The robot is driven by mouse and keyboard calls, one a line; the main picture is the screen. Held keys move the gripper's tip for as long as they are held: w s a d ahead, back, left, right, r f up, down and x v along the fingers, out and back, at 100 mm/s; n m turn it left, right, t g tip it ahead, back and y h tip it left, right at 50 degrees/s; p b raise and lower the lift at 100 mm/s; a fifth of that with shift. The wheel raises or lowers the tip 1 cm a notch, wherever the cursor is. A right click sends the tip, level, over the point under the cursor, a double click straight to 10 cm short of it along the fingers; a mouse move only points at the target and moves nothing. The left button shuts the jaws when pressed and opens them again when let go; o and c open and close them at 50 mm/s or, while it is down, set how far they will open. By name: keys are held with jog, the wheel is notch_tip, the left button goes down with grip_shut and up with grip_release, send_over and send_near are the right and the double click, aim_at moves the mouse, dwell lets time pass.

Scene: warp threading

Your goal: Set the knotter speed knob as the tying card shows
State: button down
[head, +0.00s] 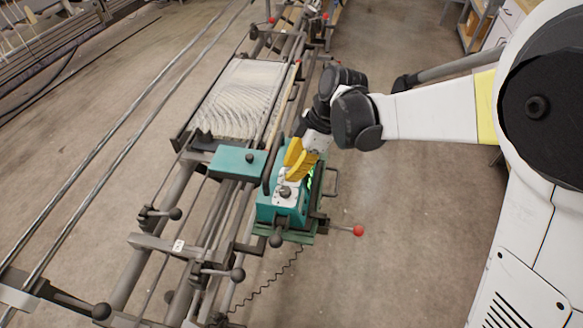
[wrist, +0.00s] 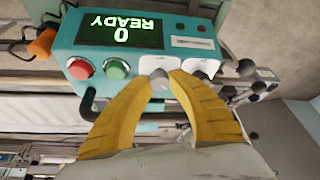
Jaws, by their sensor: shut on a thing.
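The teal knotter unit (head: 283,208) sits on the warp frame. In the wrist view its panel (wrist: 130,20) has two white plates, each with a grey knob; I cannot read which is the speed knob. My gripper (wrist: 160,84) has its yellow fingertips closed on the left knob (wrist: 159,76). The right knob (wrist: 200,74) is partly hidden by a finger. The pointer and scale of the held knob are hidden or too small to read. In the head view my gripper (head: 289,181) reaches the unit from above. I cannot make out a tying card.
The display (wrist: 122,30) reads "READY" and "0", upside down. A red button (wrist: 79,68) and a green button (wrist: 117,69) sit left of the held knob. A red-tipped lever (head: 358,231) sticks out to the right. Open floor (head: 400,250) lies right of the frame.

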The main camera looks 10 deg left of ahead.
jog(key=c, duration=1.2)
grip_release()
jog(key=shift+v, duration=4)
